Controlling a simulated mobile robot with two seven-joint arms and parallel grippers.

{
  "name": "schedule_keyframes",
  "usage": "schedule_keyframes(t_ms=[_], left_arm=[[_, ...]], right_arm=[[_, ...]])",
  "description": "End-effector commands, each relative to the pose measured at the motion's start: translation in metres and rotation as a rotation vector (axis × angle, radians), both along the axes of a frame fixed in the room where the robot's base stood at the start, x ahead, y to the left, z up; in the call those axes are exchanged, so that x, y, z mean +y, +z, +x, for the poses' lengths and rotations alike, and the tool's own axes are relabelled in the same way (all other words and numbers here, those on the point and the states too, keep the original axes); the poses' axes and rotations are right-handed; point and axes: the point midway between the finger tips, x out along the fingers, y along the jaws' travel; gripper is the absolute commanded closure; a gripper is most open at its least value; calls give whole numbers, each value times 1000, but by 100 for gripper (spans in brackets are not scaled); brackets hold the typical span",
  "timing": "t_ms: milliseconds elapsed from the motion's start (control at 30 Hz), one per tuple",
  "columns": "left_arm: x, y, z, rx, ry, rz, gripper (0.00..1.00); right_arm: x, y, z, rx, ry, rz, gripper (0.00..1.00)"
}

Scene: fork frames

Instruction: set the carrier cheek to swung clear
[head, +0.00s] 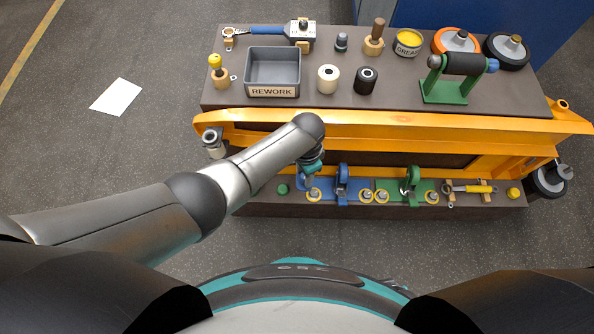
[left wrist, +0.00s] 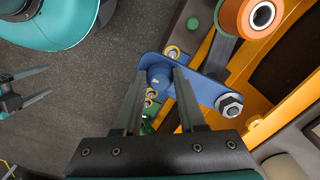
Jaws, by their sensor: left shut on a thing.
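The carrier cheek is a blue plate (left wrist: 205,90) in the left wrist view. It has a large hex nut (left wrist: 229,104) at its lower right end and a round blue boss (left wrist: 158,79) at its other end. My left gripper (left wrist: 160,74) has its fingers on either side of the boss, shut on it. In the head view my left gripper (head: 312,172) is at the left part of the lower ledge, and my arm hides much of the cheek. My right gripper (left wrist: 40,84) shows at the left edge of the left wrist view, fingers apart and empty.
An orange frame (head: 400,131) runs between the upper bench (head: 225,95) and the lower ledge (head: 480,211). Blue (head: 342,184) and green brackets (head: 411,184) stand on the ledge. An orange-rimmed roller (left wrist: 243,18) is close to the cheek. Open floor lies in front.

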Motion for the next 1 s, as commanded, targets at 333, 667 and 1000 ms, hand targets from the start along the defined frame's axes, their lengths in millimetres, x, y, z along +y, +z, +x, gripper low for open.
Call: schedule_keyframes(t_ms=[333,667,1000], left_arm=[[-7,0,-1,3,51,-3,100],[-7,-1,-1,2,51,-4,59],[-6,0,0,1,50,-2,30]], right_arm=[[1,1,-1,2,1,0,20],[2,1,-1,3,0,3,20],[2,1,-2,4,0,2,20]])
